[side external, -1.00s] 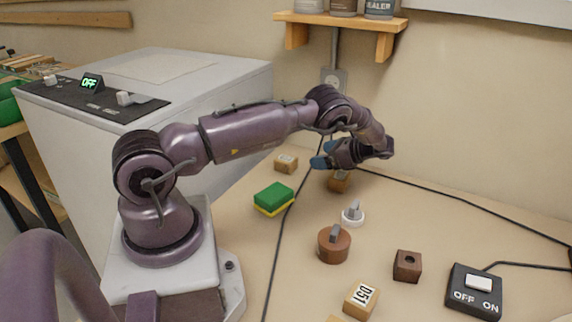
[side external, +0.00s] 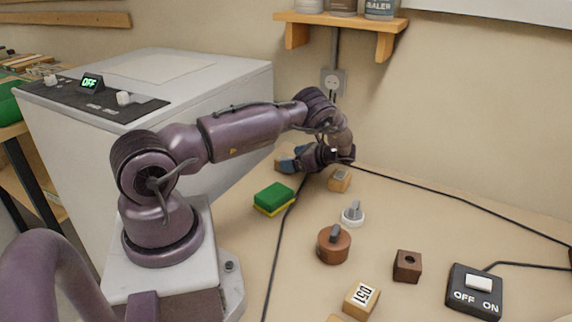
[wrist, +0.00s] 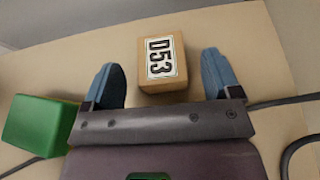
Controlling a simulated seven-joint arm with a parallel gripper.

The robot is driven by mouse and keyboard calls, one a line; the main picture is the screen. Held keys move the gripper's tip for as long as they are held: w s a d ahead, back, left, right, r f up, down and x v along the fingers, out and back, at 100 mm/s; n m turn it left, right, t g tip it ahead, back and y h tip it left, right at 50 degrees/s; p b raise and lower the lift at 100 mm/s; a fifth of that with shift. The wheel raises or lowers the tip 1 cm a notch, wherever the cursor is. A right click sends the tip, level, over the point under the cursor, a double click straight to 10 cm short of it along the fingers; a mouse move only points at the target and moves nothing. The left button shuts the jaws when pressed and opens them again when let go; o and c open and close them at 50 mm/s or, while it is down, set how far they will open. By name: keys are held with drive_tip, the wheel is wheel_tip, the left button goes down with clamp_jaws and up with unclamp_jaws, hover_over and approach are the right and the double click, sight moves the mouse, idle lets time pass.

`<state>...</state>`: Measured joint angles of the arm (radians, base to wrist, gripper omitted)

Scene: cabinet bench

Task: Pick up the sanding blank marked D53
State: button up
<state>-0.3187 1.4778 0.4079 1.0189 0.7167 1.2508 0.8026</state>
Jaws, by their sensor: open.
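The sanding blank marked D53 (wrist: 162,64) is a small tan wooden block with a black-and-white label. In the wrist view it lies between the blue fingertips of my gripper (wrist: 160,76), with a gap on both sides. My gripper is open and holds nothing. In the side view my gripper (side external: 291,159) is low at the back of the bench, at a tan block (side external: 279,154) that its fingers partly hide. The label on that block cannot be read there.
Another tan block (side external: 340,179) stands just right of my gripper. A green-and-yellow sponge (side external: 273,198) lies nearer; its green top (wrist: 38,124) fills the wrist view's left. A D51 block (side external: 362,300), round knobs, a dark holed cube (side external: 407,266) and a switch box (side external: 474,290) lie forward. Cables cross the bench.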

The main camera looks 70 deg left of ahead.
sight(282, 156)
drive_tip(key=x, duration=0.3)
drive_tip(key=c, duration=1.1)
drive_tip(key=shift+r, duration=0.1)
